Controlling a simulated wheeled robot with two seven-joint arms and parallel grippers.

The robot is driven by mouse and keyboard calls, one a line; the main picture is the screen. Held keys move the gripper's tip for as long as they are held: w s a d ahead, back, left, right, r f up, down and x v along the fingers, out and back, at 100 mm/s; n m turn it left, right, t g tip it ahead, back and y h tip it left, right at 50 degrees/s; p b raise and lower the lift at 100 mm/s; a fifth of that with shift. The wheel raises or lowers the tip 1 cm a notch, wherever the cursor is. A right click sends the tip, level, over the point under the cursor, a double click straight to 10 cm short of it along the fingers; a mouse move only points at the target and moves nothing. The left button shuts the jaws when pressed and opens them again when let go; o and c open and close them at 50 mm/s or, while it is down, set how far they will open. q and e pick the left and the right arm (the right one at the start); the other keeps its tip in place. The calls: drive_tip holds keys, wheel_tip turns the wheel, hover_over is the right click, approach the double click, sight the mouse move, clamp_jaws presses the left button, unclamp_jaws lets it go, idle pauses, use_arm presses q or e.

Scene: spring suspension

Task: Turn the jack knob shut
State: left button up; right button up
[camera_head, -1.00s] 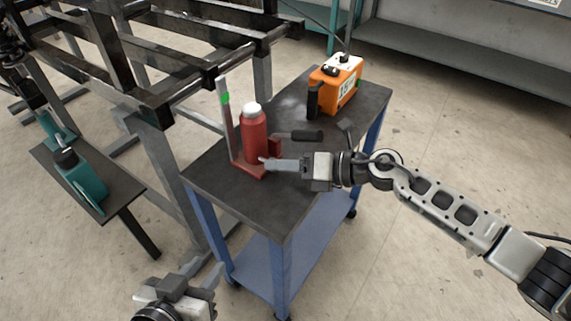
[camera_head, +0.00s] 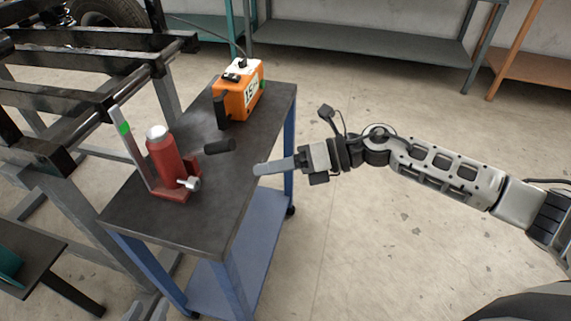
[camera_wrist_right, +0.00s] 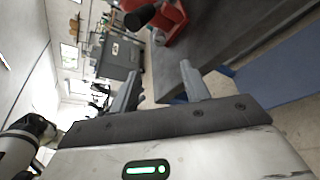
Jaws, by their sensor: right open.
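The red bottle jack (camera_head: 165,160) stands upright on the dark top of a blue cart, with a pale cap on top. A small silver knob (camera_head: 192,184) sticks out low on its right side. My right gripper (camera_head: 262,169) is open and empty, to the right of the knob and clear of it, near the cart's right edge. In the right wrist view the open fingers (camera_wrist_right: 161,88) have nothing between them, and part of the red jack (camera_wrist_right: 170,20) shows at the top. My left gripper is out of view.
The cart top (camera_head: 225,200) is bare in front. A black handle (camera_head: 219,147) lies beside the jack. An orange box (camera_head: 239,98) stands at the cart's back. A black metal frame (camera_head: 80,100) is close on the left. Open floor lies right of the cart.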

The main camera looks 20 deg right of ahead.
drive_tip(key=shift+v, duration=1.2)
drive_tip(key=shift+a, duration=0.15)
